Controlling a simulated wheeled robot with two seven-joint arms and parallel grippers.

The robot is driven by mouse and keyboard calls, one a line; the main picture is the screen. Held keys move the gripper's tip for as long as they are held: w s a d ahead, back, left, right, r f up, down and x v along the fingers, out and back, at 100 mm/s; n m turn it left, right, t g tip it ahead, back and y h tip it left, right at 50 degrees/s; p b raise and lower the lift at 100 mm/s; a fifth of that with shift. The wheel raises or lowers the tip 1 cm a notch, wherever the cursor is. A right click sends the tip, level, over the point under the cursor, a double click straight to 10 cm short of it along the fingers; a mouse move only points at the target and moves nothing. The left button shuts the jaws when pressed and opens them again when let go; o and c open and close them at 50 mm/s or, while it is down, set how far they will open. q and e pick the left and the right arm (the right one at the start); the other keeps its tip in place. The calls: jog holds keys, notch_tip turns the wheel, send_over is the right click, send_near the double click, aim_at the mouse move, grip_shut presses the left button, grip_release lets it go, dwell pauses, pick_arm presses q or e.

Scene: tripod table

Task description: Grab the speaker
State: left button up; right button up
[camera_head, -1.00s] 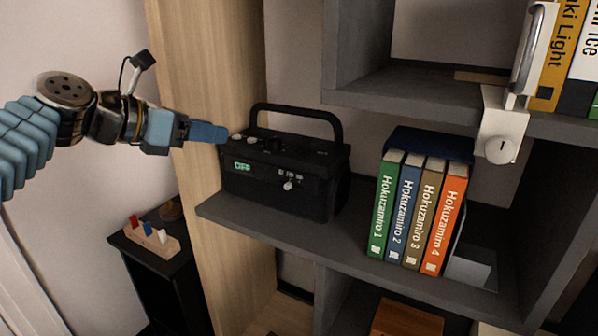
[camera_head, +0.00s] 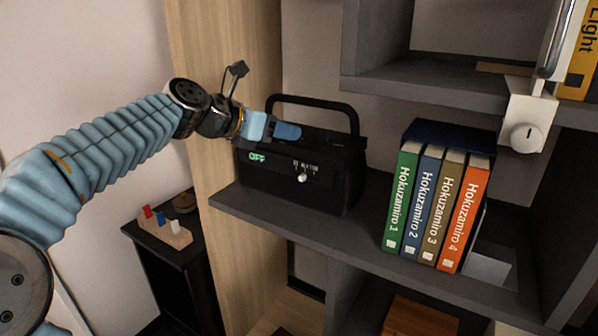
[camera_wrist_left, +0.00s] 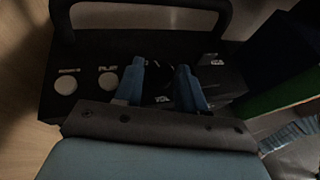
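The speaker (camera_head: 300,178) is a black box with an arched handle, a green "OFF" display and a small light knob on its front. It stands upright on the grey shelf. In the left wrist view its top with two pale round buttons and its handle (camera_wrist_left: 226,14) show. My left gripper (camera_head: 288,131) is over the speaker's top, just in front of the handle. In the left wrist view the two blue fingers (camera_wrist_left: 162,78) are apart with nothing seen between them. Whether the fingertips touch the speaker is unclear. My right gripper is not in view.
Several upright books (camera_head: 436,208) stand right of the speaker on the grey shelf (camera_head: 290,221). An upper shelf (camera_head: 440,84) with a white holder (camera_head: 527,118) overhangs at right. A wooden panel (camera_head: 225,60) rises at left. A small dark table (camera_head: 168,262) is lower left.

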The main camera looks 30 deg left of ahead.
pick_arm(q)
jog(key=shift+c, duration=0.2)
grip_shut()
dwell(1.1)
jog(key=shift+r, duration=0.35)
